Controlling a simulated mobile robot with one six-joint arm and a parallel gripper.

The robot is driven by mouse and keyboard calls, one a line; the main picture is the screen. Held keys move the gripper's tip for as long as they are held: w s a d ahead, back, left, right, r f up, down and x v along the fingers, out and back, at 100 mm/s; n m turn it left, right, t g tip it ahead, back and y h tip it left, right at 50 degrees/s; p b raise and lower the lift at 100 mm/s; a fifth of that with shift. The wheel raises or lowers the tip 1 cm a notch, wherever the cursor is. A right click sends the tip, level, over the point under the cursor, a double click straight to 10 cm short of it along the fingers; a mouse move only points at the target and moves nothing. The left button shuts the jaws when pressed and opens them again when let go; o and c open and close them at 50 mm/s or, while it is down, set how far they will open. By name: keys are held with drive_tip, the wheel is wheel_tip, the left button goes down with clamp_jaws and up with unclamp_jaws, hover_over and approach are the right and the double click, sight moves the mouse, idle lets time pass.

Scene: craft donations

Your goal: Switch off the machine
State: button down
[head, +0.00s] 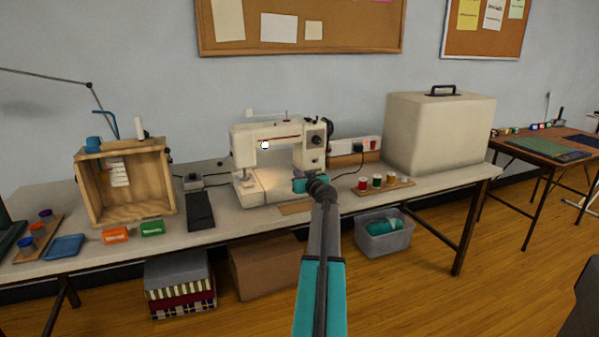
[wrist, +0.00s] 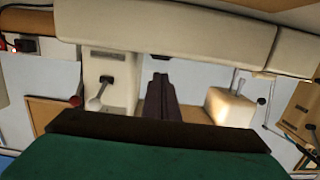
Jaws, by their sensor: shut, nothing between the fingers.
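The cream sewing machine (head: 248,134) stands on the long table, with a dark dial on its right end and a warm glow on its bed. My gripper (head: 298,185) is at the machine's lower right front in the head view; its fingertips are hard to make out there. In the wrist view my gripper (wrist: 161,88) is shut and empty, its dark fingers pointing at the sewing machine (wrist: 170,25), which appears upside down. A small grey lever (wrist: 97,98) shows on the machine's pillar, left of the fingers. I cannot tell which part is the power switch.
A white power strip (head: 368,144) with a red light is right of the machine. Thread spools on a wooden tray (head: 398,186) and a large cream case (head: 440,130) stand further right. A black pedal (head: 200,210) and wooden box (head: 127,213) are left.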

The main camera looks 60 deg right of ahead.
drive_tip(key=shift+f, duration=0.75)
drive_tip(key=shift+w+d+f+b, duration=0.15)
drive_tip(key=shift+f+b, duration=0.15)
drive_tip(key=shift+b, duration=0.9)
drive_tip(key=shift+r, duration=0.2)
drive_tip(key=shift+w+r, duration=0.1)
drive_tip(key=shift+r, duration=0.35)
drive_tip(key=r, duration=0.1)
drive_tip(key=r+p, duration=0.1)
drive_tip(key=shift+w+r, duration=0.2)
drive_tip(key=shift+r, duration=0.2)
drive_tip(key=s+a+r, duration=0.3)
drive_tip(key=s+a, duration=0.2)
drive_tip(key=s, duration=0.2)
drive_tip(key=shift+s+a+r, duration=0.15)
drive_tip(key=shift+s+r, duration=0.2)
drive_tip(key=shift+s, duration=0.05)
drive_tip(key=shift+s, duration=0.1)
